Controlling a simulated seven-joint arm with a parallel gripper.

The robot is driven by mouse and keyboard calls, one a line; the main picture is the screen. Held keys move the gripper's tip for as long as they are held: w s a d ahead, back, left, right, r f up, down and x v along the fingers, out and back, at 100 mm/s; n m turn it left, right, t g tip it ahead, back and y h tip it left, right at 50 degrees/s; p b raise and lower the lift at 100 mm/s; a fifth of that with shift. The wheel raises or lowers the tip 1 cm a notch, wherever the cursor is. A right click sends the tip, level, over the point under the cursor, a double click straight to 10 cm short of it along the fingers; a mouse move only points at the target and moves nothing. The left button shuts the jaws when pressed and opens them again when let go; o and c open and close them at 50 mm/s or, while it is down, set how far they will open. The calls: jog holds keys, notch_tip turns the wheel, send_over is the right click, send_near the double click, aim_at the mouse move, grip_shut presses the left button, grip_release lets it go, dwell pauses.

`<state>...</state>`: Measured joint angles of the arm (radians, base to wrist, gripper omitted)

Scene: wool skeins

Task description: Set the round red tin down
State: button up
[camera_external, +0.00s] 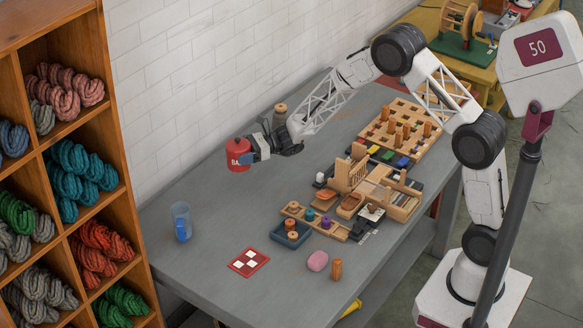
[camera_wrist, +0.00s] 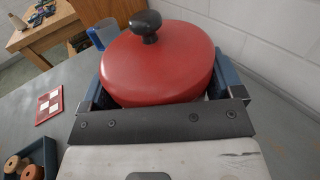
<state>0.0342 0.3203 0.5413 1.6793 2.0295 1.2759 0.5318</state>
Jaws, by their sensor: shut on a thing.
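The round red tin (camera_external: 238,155) is held in my gripper (camera_external: 252,155) above the grey table, near the white wall. In the wrist view, the tin (camera_wrist: 155,70) fills the space between the two blue fingers of my gripper (camera_wrist: 165,92). Its red lid with a dark knob faces the camera. The tin looks upright. My gripper is shut on it. In the outside view there seems to be a gap between the tin and the grey table (camera_external: 200,220), but its exact height is hard to tell. The tin's underside is hidden in the wrist view.
A blue clear cup (camera_external: 181,222) stands at the table's left end. A red and white checked mat (camera_external: 248,262) lies near the front edge. A small blue tray (camera_external: 291,234), wooden spool holders (camera_external: 315,221) and a pegboard (camera_external: 405,130) stand to the right. Table between cup and tray is clear.

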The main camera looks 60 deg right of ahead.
jog(key=d+m+t+h, duration=0.1)
jog(key=d+t, duration=0.1)
jog(key=d, duration=1.4)
jog(key=shift+s+d+r+m+h, duration=0.15)
jog(key=shift+s+d+m+h, duration=0.15)
jog(key=shift+s+d+m, duration=0.1)
jog(key=shift+a+f, duration=0.1)
jog(key=shift+f, duration=3.05)
jog(key=shift+f, duration=1.85)
jog(key=shift+f, duration=0.15)
jog(key=o, duration=1.4)
